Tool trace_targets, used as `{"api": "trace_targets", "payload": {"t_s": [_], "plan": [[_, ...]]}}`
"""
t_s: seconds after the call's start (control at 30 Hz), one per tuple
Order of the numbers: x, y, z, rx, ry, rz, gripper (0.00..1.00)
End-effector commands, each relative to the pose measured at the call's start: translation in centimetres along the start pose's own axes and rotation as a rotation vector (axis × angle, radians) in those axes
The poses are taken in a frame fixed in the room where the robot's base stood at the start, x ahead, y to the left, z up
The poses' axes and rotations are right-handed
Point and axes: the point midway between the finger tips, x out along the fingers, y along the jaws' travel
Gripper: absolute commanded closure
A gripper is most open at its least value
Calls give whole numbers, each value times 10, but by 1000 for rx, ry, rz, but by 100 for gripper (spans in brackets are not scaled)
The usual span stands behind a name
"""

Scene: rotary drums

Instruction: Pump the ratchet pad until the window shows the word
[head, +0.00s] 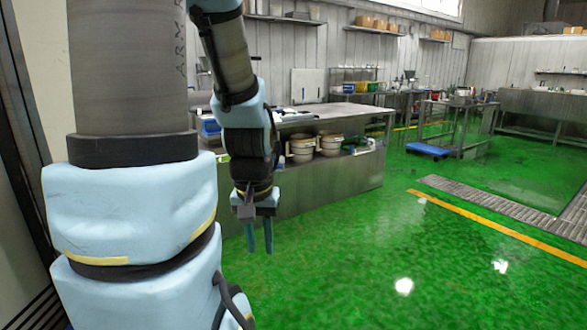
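My gripper (260,248) hangs from my arm and points down, in the head view left of the middle. I cannot make out a ratchet pad, a drum or a window with a word in this view. My arm covers much of the left side and part of the counter.
A metal counter (345,108) stands behind my gripper, with white buckets (303,149) on its lower shelf. A blue platform (428,150) and more benches stand farther back. The green floor (400,250) at the right is open, with a metal grate (500,200).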

Motion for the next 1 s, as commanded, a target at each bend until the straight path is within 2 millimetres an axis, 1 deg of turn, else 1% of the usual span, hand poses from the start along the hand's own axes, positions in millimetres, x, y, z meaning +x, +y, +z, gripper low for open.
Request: {"api": "trace_targets", "payload": {"t_s": [0.03, 0.23, 0.27, 1.0], "plan": [[0, 0, 0, 0, 0, 0, 76], [0, 0, 0, 0, 0, 0, 99], [0, 0, 0, 0, 0, 0, 100], [0, 0, 0, 0, 0, 0, 100]]}}
